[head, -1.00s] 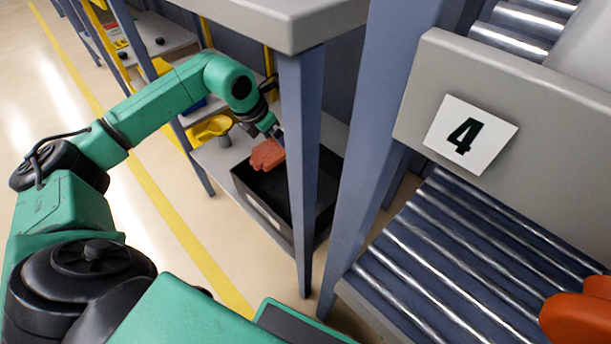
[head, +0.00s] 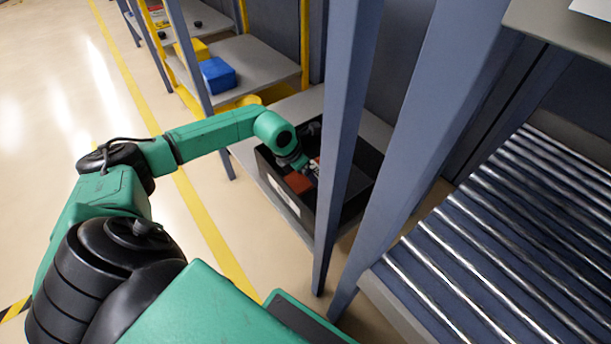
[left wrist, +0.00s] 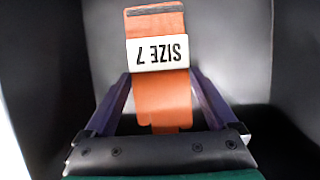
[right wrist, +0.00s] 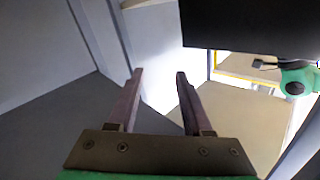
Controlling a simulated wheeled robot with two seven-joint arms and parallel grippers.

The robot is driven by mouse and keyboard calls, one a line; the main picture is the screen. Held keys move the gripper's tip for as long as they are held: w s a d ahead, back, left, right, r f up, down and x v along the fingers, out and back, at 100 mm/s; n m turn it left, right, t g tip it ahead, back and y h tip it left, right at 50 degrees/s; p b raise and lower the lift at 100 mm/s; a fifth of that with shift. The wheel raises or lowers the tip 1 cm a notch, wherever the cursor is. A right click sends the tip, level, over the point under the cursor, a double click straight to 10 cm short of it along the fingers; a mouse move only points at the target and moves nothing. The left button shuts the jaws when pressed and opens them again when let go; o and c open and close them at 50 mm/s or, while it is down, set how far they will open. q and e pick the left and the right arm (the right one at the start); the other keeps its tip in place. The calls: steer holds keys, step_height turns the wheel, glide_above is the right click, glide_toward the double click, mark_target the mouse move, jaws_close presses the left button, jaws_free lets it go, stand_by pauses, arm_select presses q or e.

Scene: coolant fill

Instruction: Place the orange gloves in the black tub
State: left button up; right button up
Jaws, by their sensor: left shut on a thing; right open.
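The black tub (head: 304,219) stands on a low grey shelf, partly hidden behind a blue-grey post. The orange gloves (head: 298,183) show inside the tub, below its rim. My left gripper (head: 308,168) reaches down into the tub and is shut on the gloves. In the left wrist view the orange gloves (left wrist: 163,105), with a white "SIZE 7" label, lie between the fingers, dark tub walls around them. Whether they touch the tub floor, I cannot tell. My right gripper (right wrist: 159,74) is open and empty in the right wrist view, away from the tub.
Blue-grey rack posts (head: 347,130) stand close in front of the tub. A roller conveyor (head: 500,235) fills the right. A blue box (head: 217,75) and yellow items sit on a shelf behind. The floor (head: 120,110) at left is open.

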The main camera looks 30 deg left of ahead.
arm_select(q)
steer(key=shift+f, duration=0.4)
arm_select(e)
steer(key=shift+w+d+r+t, duration=0.1)
steer(key=shift+w+r+t, duration=0.25)
steer(key=shift+r, duration=0.45)
steer(key=shift+w+r+t, duration=0.15)
steer(key=shift+w+r, duration=0.25)
steer(key=shift+r, duration=0.35)
steer(key=shift+w+r, duration=0.1)
steer(key=shift+r, duration=0.2)
arm_select(q)
steer(key=o, duration=1)
arm_select(e)
steer(key=shift+w+r, duration=0.15)
steer(key=shift+r, duration=0.15)
steer(key=shift+r, duration=0.1)
